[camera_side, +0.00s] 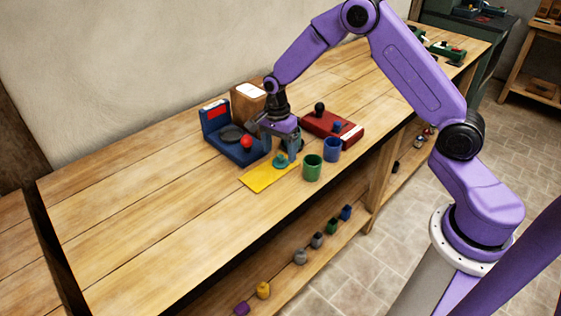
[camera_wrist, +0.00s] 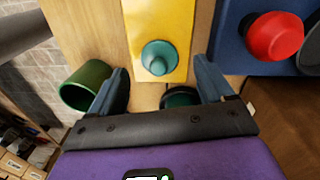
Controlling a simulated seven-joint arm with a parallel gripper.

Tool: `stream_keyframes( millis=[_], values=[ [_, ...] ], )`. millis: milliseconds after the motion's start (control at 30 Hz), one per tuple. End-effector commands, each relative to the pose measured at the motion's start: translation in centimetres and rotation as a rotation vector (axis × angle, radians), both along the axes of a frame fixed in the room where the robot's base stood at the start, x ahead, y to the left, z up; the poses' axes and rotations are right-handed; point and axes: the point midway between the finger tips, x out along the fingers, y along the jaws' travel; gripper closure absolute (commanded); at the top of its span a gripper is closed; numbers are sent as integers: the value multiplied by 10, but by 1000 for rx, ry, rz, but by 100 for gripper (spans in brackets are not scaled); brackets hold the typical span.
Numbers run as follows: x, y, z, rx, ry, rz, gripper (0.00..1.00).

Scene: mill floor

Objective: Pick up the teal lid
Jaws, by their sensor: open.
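The teal lid (camera_side: 281,161), a small round disc with a raised knob, lies on a yellow mat (camera_side: 262,180) on the workbench. In the wrist view the teal lid (camera_wrist: 158,57) sits on the mat (camera_wrist: 178,20) near its end, just ahead of the fingertips. My gripper (camera_side: 280,150) points down close over the lid. In the wrist view my gripper (camera_wrist: 163,80) is open, with its fingers wide apart and nothing held. A dark green round thing (camera_wrist: 180,98) shows between the fingers, partly hidden by the gripper body.
A green cup (camera_side: 312,168) and a blue cup (camera_side: 332,150) stand right of the mat. A blue device (camera_side: 222,142) with a red knob (camera_side: 246,141) is at left. A red box (camera_side: 345,130) and a brown box (camera_side: 246,100) stand behind. The bench's left part is clear.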

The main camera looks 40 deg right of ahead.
Motion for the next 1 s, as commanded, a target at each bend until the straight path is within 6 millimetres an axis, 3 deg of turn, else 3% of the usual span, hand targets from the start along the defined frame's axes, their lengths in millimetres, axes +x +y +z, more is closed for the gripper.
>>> stream_keyframes(
  millis=[200,467,600,667,1000],
  values=[
    [-2,0,-22,0,2,0,19],
    [-2,0,-23,0,0,1,19],
    [-2,0,-23,0,0,1,65],
    [-2,0,-23,0,0,1,79],
    [-2,0,-21,0,0,1,79]
  ],
)
